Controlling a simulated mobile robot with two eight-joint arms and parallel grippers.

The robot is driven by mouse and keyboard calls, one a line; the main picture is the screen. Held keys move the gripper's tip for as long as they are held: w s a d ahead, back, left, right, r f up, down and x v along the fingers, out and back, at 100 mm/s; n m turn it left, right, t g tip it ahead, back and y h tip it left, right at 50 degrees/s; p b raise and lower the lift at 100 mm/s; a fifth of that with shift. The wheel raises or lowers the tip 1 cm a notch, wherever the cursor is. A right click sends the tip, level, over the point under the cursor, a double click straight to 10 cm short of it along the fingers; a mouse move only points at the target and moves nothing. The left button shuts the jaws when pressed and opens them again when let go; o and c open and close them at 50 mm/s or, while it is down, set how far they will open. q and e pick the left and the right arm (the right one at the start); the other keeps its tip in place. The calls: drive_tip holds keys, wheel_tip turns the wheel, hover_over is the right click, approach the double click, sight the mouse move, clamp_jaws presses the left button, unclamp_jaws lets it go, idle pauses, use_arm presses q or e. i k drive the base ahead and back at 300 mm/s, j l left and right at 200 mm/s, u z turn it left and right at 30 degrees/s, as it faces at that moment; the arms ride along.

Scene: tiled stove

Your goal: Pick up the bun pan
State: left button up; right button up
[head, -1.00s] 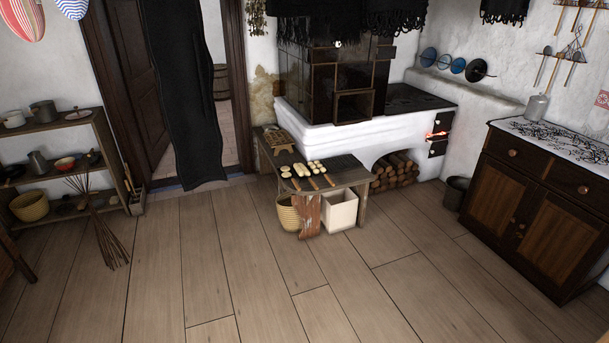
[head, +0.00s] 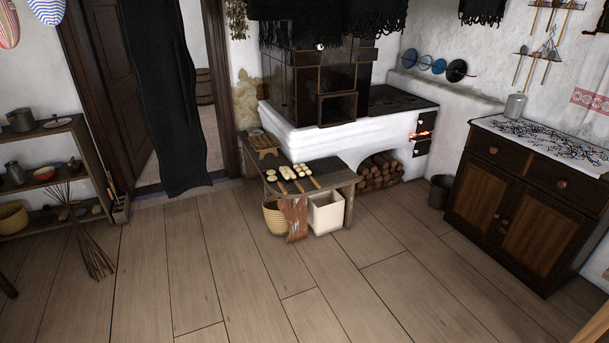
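Pale buns and longer loaves (head: 292,172) lie in small groups on top of a low dark bench (head: 333,178) in front of the stove. Short brown wooden handles (head: 298,187) stick out toward the front edge beside them. A brown wooden rack or tray (head: 262,143) with brownish items sits at the bench's back left end. At this distance I cannot tell the pan's outline under the buns from the dark bench top. Neither of my grippers is in view.
The white tiled stove (head: 340,138) stands behind the bench, with a lit opening at its right. A basket (head: 274,217) and a white bin (head: 326,213) stand under the bench. A dresser (head: 525,205) is at right, shelves (head: 85,165) at left. The plank floor (head: 225,270) ahead is clear.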

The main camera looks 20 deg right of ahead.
sight(302, 170)
drive_tip(key=i+l, duration=0.25)
drive_tip(key=i+l+u, duration=0.1)
drive_tip(key=l, duration=0.3)
drive_tip(key=i+l, duration=0.3)
drive_tip(key=i+l+u, duration=0.1)
drive_tip(key=i+l, duration=0.15)
drive_tip(key=l, duration=0.15)
drive_tip(key=i+l, duration=0.2)
drive_tip(key=l, duration=0.15)
drive_tip(key=i+l, duration=0.25)
drive_tip(key=i+l+u, duration=0.15)
drive_tip(key=l, duration=0.3)
drive_tip(key=i+l, duration=0.3)
drive_tip(key=i+l+u, duration=0.1)
drive_tip(key=i+l, duration=0.25)
drive_tip(key=i, duration=0.05)
